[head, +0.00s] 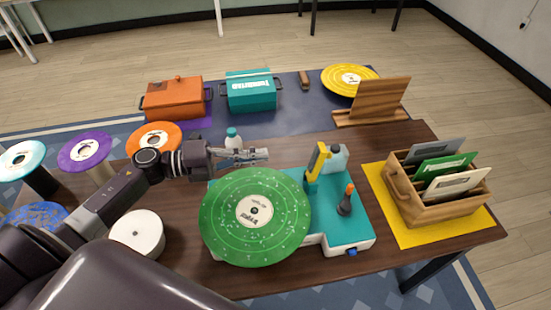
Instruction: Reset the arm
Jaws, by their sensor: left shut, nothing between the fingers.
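A teal and white player (352,222) stands on the wooden table. A large green disc (285,222) with a white label lies on its left part. A yellow upright piece, which looks like the player's arm (318,162), stands at the back just right of the disc. A dark knob with an orange top (346,198) is right of it. My left gripper (266,155) is shut and empty, behind the disc and left of the yellow piece, apart from it. My right gripper is not in view.
A teal-capped bottle (233,138) is close behind my left gripper, and a pale bottle (337,158) is beside the yellow piece. A wooden crate (452,208) of sleeves stands right. Orange (172,99) and teal (250,94) boxes stand behind. Several discs on stands are left.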

